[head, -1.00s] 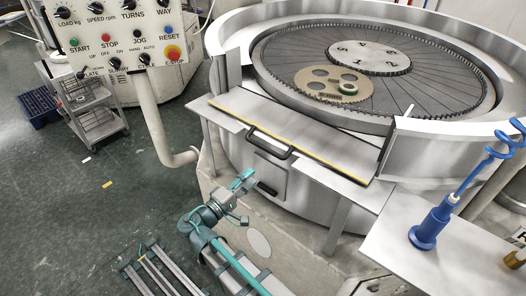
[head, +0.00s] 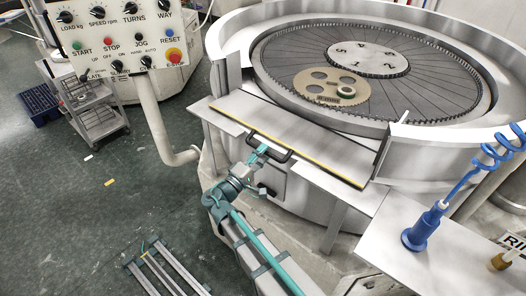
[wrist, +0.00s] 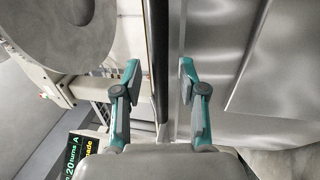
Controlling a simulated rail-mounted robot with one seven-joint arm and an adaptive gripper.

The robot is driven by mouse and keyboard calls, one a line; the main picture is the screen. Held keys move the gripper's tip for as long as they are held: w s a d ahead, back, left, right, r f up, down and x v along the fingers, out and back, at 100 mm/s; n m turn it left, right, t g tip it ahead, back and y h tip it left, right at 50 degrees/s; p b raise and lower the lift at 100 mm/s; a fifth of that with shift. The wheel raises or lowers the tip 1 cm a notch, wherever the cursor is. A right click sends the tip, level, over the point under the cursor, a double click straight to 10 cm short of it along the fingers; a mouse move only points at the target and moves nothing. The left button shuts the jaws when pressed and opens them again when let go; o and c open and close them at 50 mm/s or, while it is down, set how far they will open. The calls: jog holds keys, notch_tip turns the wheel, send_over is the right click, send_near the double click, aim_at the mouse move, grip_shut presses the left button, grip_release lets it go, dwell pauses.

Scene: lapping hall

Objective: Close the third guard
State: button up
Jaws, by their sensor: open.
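A flat metal guard panel (head: 300,128) with a yellow-and-black outer edge lies folded outward at the front gap of the round lapping machine. It is the only lowered guard I can make out; no number shows on it. Its black bar handle (head: 278,152) is on the outer edge. My gripper (head: 260,152) is at the left part of this handle.
The curved machine wall (head: 440,152) stands right of the gap. A control panel (head: 118,38) on a bent post (head: 158,120) is at left. A side shelf (head: 400,225) with a blue coiled-hose tool (head: 425,228) is at right. A low metal frame (head: 165,272) is on the floor.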

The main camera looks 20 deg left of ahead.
jog(key=shift+w+d, duration=0.1)
jog(key=shift+w, duration=0.05)
grip_shut()
jog(key=shift+r, duration=0.1)
dwell(0.3)
